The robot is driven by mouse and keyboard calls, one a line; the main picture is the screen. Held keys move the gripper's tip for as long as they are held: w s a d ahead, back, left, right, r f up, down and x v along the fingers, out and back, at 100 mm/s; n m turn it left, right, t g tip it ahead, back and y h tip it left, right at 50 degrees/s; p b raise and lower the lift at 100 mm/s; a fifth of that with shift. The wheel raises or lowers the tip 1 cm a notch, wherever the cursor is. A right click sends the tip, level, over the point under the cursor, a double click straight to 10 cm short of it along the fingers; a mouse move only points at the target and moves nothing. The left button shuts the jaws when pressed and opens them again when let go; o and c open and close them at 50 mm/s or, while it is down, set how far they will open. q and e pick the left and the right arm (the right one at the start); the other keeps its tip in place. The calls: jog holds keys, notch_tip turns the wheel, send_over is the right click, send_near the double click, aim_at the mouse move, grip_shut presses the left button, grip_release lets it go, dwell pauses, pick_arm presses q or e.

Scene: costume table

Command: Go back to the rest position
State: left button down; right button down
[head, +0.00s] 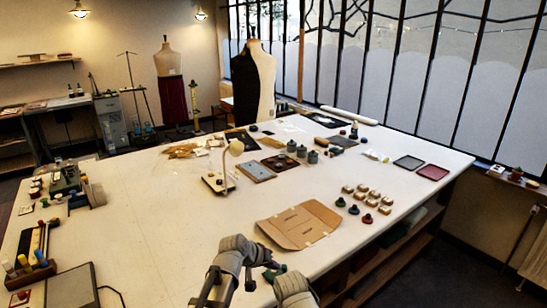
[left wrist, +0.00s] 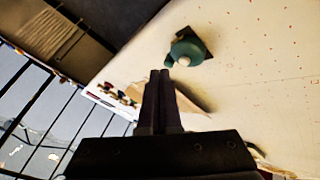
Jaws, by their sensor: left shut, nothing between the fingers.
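My left gripper (head: 271,265) is over the front edge of the table in the head view, small and partly hidden by my own arm links. In the left wrist view its two dark fingers (left wrist: 160,78) are together with nothing between them. A green round thing with a pale knob (left wrist: 187,50) sits on a dark square just beyond the fingertips, apart from them in that picture. A dark green thing (head: 280,273) also shows beside the gripper in the head view. My right gripper cannot be made out; only a grey arm link shows at the bottom.
The white table (head: 130,215) has wide bare room at the left and middle. An opened cardboard piece (head: 300,224) lies near the gripper. Several small blocks (head: 366,197) and dark knobs stand right of it. A small lamp (head: 234,147) stands mid-table. A dark flat case (head: 70,287) is at the front left.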

pick_arm(q)
jog(key=s+a+f+m+g+y, duration=0.1)
jog(key=s+a+g+y, duration=0.1)
jog(key=s, duration=0.5)
jog(key=s+a+f+m+g+y, duration=0.1)
jog(key=s+a+f+g+y, duration=0.1)
jog(key=s, duration=0.6)
jog(key=s+a+f+m+g+y, duration=0.1)
jog(key=s+a+g+y, duration=0.1)
jog(key=s, duration=0.5)
jog(key=shift+s+f+y, duration=0.15)
jog(key=shift+f+y, duration=0.2)
jog(key=shift+y, duration=0.15)
